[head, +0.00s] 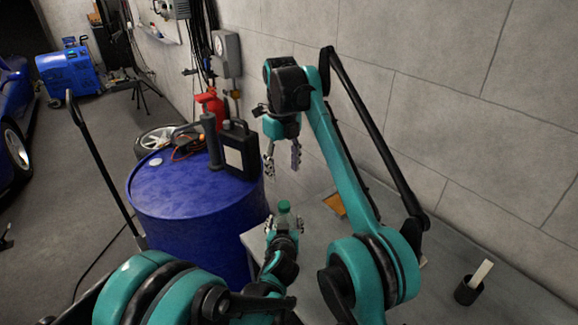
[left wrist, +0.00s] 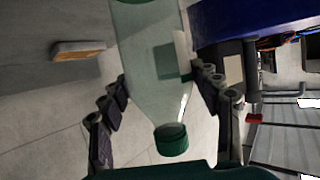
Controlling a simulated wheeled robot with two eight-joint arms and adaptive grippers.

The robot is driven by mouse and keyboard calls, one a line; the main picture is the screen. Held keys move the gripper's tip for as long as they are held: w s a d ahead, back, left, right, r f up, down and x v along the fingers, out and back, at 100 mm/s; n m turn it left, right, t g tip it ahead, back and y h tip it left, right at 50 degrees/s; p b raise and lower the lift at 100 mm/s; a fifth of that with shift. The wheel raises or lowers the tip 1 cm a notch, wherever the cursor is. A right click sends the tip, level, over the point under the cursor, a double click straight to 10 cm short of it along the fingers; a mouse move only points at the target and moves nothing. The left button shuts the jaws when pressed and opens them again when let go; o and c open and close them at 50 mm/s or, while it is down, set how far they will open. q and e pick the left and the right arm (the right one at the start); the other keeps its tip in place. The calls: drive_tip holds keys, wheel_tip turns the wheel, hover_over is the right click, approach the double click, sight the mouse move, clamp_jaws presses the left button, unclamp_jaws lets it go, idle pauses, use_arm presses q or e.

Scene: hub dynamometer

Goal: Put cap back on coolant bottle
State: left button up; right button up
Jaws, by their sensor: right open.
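The coolant bottle (head: 285,219) is clear, pale green plastic and stands between the fingers of my left gripper (head: 284,224), near the left end of the grey table. In the left wrist view the bottle (left wrist: 150,65) spans the space between both fingers, which look shut on its sides. The green cap (head: 284,206) is at the bottle's top. In the left wrist view the ribbed cap (left wrist: 171,139) sits at the neck; whether it is screwed tight I cannot tell. My right gripper (head: 283,160) is open and empty, pointing down above the bottle, apart from it.
A blue drum (head: 185,205) stands left of the table (head: 308,228), with a black canister (head: 241,150) and a dark cylindrical tool (head: 212,140) on top. An orange-brown block (head: 335,204) lies on the table. A dark cup (head: 467,291) stands at right. The wall is close behind.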

idle(0.3)
use_arm(q)
drive_tip(key=v, duration=1.2)
drive_tip(key=shift+s+d+r, duration=0.1)
